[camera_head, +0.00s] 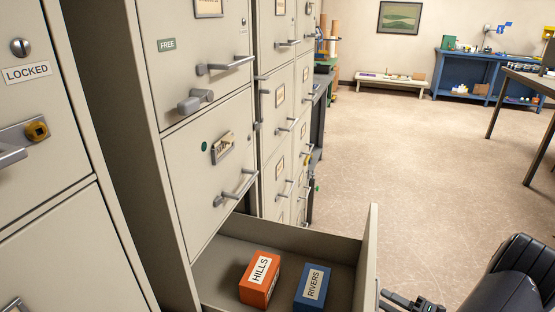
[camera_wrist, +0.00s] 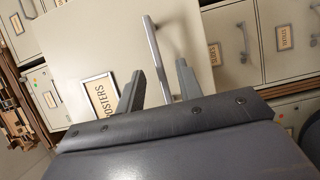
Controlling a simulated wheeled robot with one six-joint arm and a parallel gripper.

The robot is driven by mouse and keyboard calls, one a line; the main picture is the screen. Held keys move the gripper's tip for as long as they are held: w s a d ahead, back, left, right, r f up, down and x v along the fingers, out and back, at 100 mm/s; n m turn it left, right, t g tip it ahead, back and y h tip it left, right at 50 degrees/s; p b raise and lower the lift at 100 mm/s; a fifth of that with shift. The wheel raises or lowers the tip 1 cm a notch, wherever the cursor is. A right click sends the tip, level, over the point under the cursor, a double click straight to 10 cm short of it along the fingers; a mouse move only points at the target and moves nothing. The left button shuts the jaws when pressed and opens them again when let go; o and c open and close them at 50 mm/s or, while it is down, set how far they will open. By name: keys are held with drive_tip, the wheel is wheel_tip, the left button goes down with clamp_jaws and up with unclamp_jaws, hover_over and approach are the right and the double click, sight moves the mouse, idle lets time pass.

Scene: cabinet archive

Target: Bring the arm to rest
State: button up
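My gripper shows at the bottom right of the head view (camera_head: 408,302), just outside the front of a pulled-out drawer (camera_head: 368,262). In the wrist view my gripper (camera_wrist: 157,68) has its two fingers apart. A silver bar handle (camera_wrist: 155,50) on a drawer front labelled POSTERS (camera_wrist: 101,97) appears between them. The fingers do not visibly touch the handle, and I cannot tell how far apart they are in depth. My dark arm fills the lower right corner of the head view.
An orange HILLS box (camera_head: 260,278) and a blue RIVERS box (camera_head: 312,288) lie in the open drawer. Beige cabinets (camera_head: 205,150) with protruding handles stand at left. Open floor (camera_head: 430,170) lies to the right, with a blue workbench (camera_head: 480,75) at the back.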

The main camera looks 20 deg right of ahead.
sight(377, 294)
drive_tip(key=x, duration=0.3)
drive_tip(key=shift+w+a, duration=0.2)
drive_tip(key=shift+w, duration=0.1)
drive_tip(key=shift+w+a, duration=0.25)
drive_tip(key=shift+a, duration=0.1)
drive_tip(key=shift+r, duration=0.1)
